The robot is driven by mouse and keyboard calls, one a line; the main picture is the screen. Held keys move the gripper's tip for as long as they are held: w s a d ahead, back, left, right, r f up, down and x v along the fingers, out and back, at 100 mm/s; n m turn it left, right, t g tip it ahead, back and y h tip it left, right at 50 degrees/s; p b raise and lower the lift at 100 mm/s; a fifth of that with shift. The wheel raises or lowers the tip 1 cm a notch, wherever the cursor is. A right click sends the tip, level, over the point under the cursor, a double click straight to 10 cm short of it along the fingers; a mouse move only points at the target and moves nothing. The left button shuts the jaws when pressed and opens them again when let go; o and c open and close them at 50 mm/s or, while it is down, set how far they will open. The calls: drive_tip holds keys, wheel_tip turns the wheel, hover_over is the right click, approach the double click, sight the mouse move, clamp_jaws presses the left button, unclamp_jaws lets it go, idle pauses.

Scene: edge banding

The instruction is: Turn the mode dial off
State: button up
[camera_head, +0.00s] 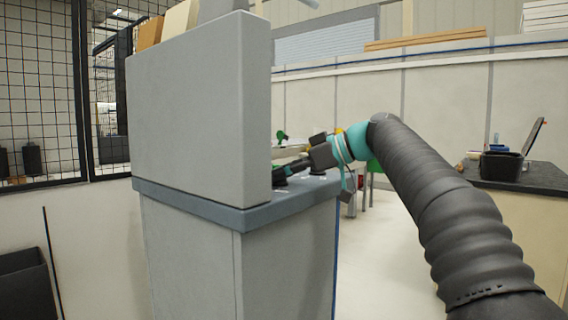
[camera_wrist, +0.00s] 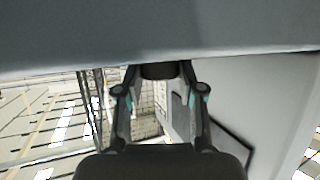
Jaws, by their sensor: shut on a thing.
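The mode dial (camera_wrist: 159,71) shows in the wrist view as a dark, round knob against the grey panel at the top of the picture. My gripper (camera_wrist: 160,84) has one finger on each side of it and is shut on it. In the head view my gripper (camera_head: 286,171) reaches in from the right, low over the grey cabinet's ledge. A small dark piece (camera_head: 278,178) at its tips there seems to be the dial, partly hidden by the fingers and the cabinet's edge. The dial's marking and setting cannot be read.
The tall grey machine cabinet (camera_head: 195,110) stands left of my gripper, with a blue-grey ledge (camera_head: 240,217) below. A green-topped knob (camera_head: 282,135) stands behind. A dark worktop with a black bin (camera_head: 502,165) is at right.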

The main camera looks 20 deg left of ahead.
drive_tip(key=shift+f, duration=0.1)
idle(0.4)
drive_tip(key=o, duration=1.1)
drive_tip(key=shift+s+a, duration=0.1)
drive_tip(key=shift+o, duration=0.2)
drive_tip(key=v, duration=1.2)
